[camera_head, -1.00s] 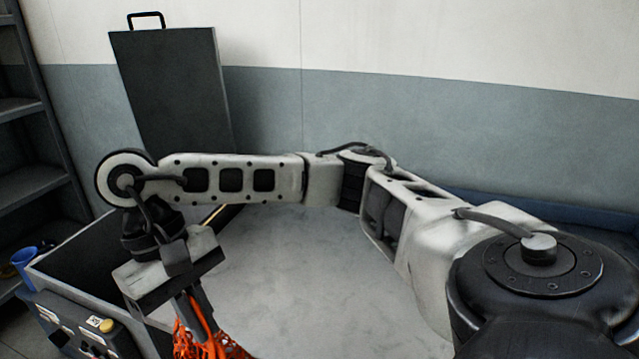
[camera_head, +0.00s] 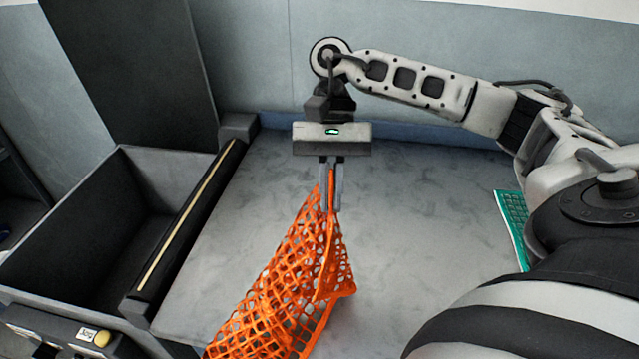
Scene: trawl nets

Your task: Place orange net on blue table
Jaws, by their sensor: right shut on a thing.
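The orange net (camera_head: 290,285) hangs from my right gripper (camera_head: 331,205), which is shut on its upper end. The net drapes down and to the left, and its lower end runs out at the bottom edge of the view. It hangs over or on the grey table top (camera_head: 420,210); I cannot tell whether its lower part touches. The table has a blue edge (camera_head: 400,133) along its back. My left gripper is not in view.
A dark open bin (camera_head: 80,235) stands left of the table, with a black bar (camera_head: 190,215) between them. A tall dark panel (camera_head: 135,70) rises behind the bin. A green grid mat (camera_head: 512,222) lies at the table's right, partly behind my arm.

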